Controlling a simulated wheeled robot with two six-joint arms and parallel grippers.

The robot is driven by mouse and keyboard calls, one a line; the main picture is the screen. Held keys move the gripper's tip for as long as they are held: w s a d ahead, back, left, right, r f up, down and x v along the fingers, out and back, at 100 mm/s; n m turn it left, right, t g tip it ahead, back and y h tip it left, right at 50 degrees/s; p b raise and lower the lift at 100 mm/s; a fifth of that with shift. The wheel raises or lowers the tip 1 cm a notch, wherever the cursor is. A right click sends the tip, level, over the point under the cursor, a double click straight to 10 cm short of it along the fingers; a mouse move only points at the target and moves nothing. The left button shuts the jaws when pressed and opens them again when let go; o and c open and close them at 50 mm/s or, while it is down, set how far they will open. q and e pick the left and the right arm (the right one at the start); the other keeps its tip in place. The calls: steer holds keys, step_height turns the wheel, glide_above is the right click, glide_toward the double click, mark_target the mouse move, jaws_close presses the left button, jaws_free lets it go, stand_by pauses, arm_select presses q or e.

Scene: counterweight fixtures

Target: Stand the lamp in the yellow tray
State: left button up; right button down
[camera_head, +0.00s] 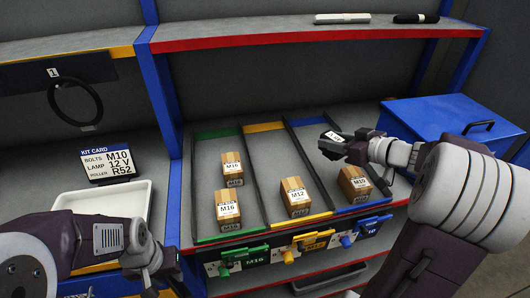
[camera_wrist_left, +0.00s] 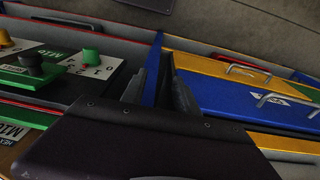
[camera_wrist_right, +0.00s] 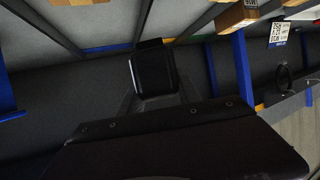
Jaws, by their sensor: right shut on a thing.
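My right gripper (camera_head: 345,146) is shut on a small dark block (camera_head: 333,138) with a white label, probably the lamp, held above the blue-edged lane. The block also shows as a dark box (camera_wrist_right: 152,72) between the fingertips in the right wrist view. Its label is too small to read. No separate yellow tray is plain. A yellow-edged lane (camera_head: 270,165) in the middle of the shelf holds a wooden M12 block (camera_head: 295,195). My left gripper (camera_head: 160,265) is low at the left, near the drawer fronts. In the left wrist view its fingers (camera_wrist_left: 158,92) look apart and empty.
A white tray (camera_head: 138,192) and a kit card (camera_head: 110,163) stand at the left. M16 blocks (camera_head: 228,208) sit in the green-edged lane and another block (camera_head: 354,183) in the blue-edged lane. A blue box (camera_head: 440,118) is at the right. Levers (camera_head: 240,256) stick out in front.

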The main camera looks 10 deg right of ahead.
steer(key=shift+s, duration=0.2)
steer(key=w+a+f, duration=0.2)
steer(key=a, duration=0.1)
steer(key=w+a+f, duration=0.2)
steer(key=a, duration=0.1)
steer(key=w+a+f, duration=0.2)
steer(key=a, duration=0.1)
steer(key=shift+w+a+f+p, duration=0.15)
steer(key=shift+a+f+p, duration=0.1)
steer(key=shift+f+p, duration=0.15)
step_height(320, 180, down, 4)
steer(key=shift+f, duration=0.1)
steer(key=c, duration=1.3)
jaws_free()
steer(key=shift+f, duration=0.1)
steer(key=o, duration=0.5)
steer(key=shift+c, duration=0.2)
